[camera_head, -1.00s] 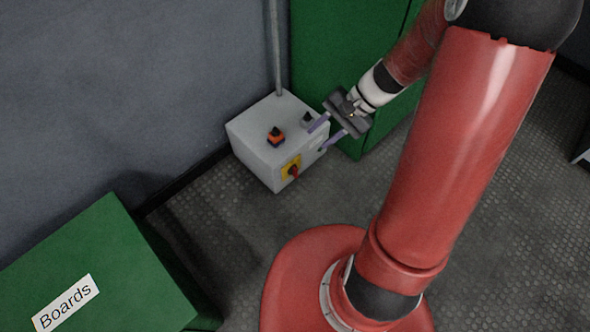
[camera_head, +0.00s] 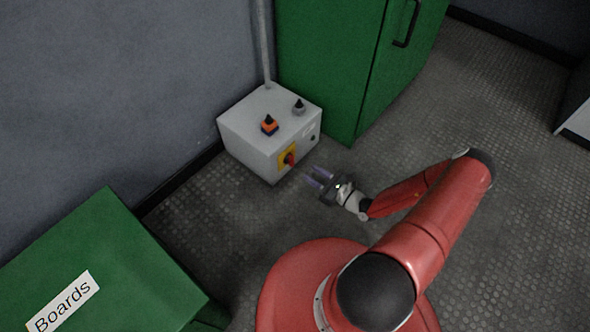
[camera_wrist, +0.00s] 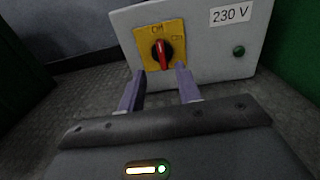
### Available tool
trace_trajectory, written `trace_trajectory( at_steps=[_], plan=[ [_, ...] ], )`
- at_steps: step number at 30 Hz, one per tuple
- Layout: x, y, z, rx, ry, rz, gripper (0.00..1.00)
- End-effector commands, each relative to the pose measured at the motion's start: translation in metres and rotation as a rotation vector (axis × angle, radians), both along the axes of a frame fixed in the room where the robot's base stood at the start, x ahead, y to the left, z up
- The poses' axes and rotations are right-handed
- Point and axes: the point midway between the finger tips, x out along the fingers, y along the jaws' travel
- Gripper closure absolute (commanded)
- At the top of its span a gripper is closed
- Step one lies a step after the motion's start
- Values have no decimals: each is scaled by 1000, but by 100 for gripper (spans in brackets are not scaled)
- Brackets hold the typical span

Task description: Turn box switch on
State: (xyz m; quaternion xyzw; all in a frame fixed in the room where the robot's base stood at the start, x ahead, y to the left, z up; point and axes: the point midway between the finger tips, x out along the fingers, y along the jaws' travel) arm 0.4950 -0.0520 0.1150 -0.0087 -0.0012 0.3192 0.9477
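The white switch box (camera_head: 247,143) stands on the floor against the wall. On its front is a yellow plate (camera_wrist: 177,30) marked "Off" and "On" with a red rotary switch (camera_wrist: 162,54). In the wrist view the red handle stands nearly upright, toward the "Off" mark. The red switch also shows in the head view (camera_head: 290,159). My gripper (camera_head: 312,177) is in front of the box, apart from the switch. In the wrist view its two fingers (camera_wrist: 160,85) are spread with nothing between them, below the switch.
A "230 V" label (camera_wrist: 231,14) and a green button (camera_wrist: 239,51) sit on the box front, right of the switch. Two knobs are on top, one on an orange base (camera_head: 269,126). A green cabinet (camera_head: 330,70) stands behind right. A green "Boards" box (camera_head: 120,260) is at lower left.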

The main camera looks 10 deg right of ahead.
Motion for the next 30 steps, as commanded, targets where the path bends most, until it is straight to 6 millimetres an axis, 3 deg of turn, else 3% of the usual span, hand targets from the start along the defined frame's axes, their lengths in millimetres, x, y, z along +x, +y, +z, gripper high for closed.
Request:
trace_trajectory(
  at_steps=[5, 18, 29, 30],
  plan=[
    [9, 5, -6, 18, 6, -25, 66],
    [58, 42, -6, 16, 8, -21, 66],
    [63, 45, -5, 16, 8, -22, 66],
    [63, 45, -5, 16, 8, -22, 72]
  ],
)
